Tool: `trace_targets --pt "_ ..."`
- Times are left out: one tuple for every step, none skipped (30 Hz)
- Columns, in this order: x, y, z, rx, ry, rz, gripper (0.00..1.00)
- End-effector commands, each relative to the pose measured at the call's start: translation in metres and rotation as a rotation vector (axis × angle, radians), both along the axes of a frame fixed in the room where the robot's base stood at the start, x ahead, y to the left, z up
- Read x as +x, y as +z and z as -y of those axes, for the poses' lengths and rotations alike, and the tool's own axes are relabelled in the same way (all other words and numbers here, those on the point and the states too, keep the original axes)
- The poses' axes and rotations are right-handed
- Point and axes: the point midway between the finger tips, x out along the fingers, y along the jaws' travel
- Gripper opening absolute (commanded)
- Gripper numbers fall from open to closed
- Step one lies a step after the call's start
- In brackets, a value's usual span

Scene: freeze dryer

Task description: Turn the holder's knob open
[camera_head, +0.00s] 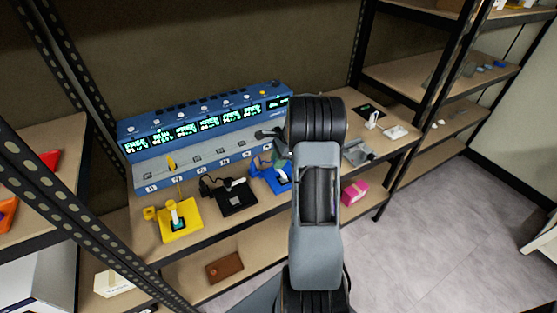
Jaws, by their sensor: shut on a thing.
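A blue holder (280,181) stands on the shelf board in front of the long blue device, partly covered by my arm. My gripper (277,148) is at this holder's upper part, left of my big grey arm link. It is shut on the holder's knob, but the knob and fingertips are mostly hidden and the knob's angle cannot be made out. A yellow holder (183,232) with a white upright part and a yellow knob at its left stands at the far left. A black holder (239,201) stands between the yellow and blue ones.
The long blue device (203,115) with several lit displays runs along the back of the shelf board. Right of my arm are a grey flat item (357,153) and a white stand (373,121). A pink box (354,192) and a brown item (225,267) lie on the lower shelf.

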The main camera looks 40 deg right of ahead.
Motion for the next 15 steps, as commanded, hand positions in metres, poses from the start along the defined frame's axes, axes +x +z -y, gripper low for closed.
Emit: trace_targets --pt "-0.0002 0.0004 -0.0001 0.001 0.014 -0.002 0.06" --pt "0.0000 0.0004 -0.0003 0.000 0.025 -0.001 0.06" --pt "0.0000 0.0006 -0.0004 0.000 0.045 -0.001 0.06" --pt "0.0002 0.0009 -0.0005 0.001 0.061 -0.002 0.06" --pt "0.0004 0.0012 -0.0005 0.000 0.081 -0.001 0.06" --pt "0.0005 0.0013 -0.0005 0.001 0.108 -0.002 0.06" --pt "0.0006 0.0012 -0.0007 0.001 0.132 -0.002 0.06" --pt "0.0007 0.0011 -0.0008 0.002 0.155 -0.003 0.06" --pt "0.0010 0.0015 -0.0010 0.002 0.190 -0.002 0.06" --pt "0.0012 0.0016 -0.0009 0.001 0.218 -0.001 0.06" --pt "0.0012 0.0014 -0.0010 0.001 0.246 -0.002 0.06" --pt "0.0014 0.0013 -0.0015 0.002 0.285 -0.003 0.06" --pt "0.0017 0.0013 -0.0015 0.003 0.314 -0.002 0.06" --pt "0.0018 0.0014 -0.0015 0.002 0.343 -0.002 0.06" --pt "0.0018 0.0013 -0.0018 0.002 0.381 -0.003 0.06"
